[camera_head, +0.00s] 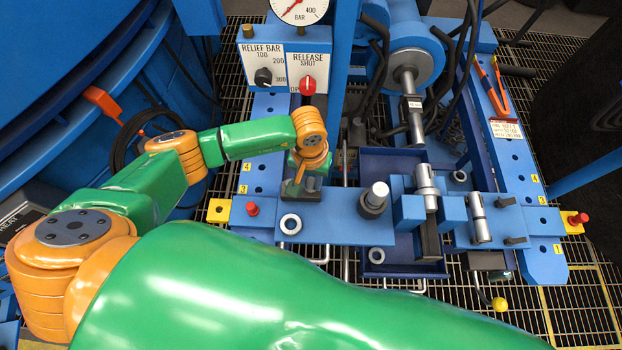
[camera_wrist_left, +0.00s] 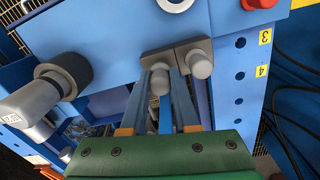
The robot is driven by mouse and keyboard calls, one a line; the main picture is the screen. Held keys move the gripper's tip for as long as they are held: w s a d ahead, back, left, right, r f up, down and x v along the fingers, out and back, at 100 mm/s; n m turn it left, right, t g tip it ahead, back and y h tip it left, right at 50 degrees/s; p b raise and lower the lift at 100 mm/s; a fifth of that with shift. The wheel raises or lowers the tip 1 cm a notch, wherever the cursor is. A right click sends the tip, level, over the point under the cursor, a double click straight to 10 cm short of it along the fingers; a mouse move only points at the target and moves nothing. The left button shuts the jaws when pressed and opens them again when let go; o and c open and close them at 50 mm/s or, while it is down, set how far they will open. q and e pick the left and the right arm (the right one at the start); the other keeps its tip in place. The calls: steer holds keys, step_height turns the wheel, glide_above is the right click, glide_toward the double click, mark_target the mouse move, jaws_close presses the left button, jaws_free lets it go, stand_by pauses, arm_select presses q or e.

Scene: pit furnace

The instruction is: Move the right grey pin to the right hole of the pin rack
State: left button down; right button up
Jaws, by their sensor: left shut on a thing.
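The pin rack (camera_wrist_left: 176,50), a dark grey block, sits on the blue bench plate and also shows in the head view (camera_head: 301,189). My left gripper (camera_head: 301,172) points down at it. In the left wrist view my left gripper (camera_wrist_left: 161,86) is shut on a grey round-topped pin, the right grey pin (camera_wrist_left: 159,77), at the rack's left part in that turned view. I cannot tell how deep this pin sits. A second grey pin (camera_wrist_left: 200,66) stands close beside the fingers. In the head view the gripper hides the pins. My right gripper is not in view.
A ring (camera_head: 291,224) lies in front of the rack. A dark-collared grey cylinder (camera_head: 374,198) stands to its right and a red knob (camera_head: 252,208) to its left. A blue press with metal shafts fills the right side. A gauge panel (camera_head: 285,65) stands behind.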

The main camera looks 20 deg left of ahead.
arm_select(q)
steer(key=c, duration=0.6)
jaws_free()
step_height(320, 180, up, 7)
steer(key=shift+r, duration=0.1)
steer(key=shift+a, duration=0.1)
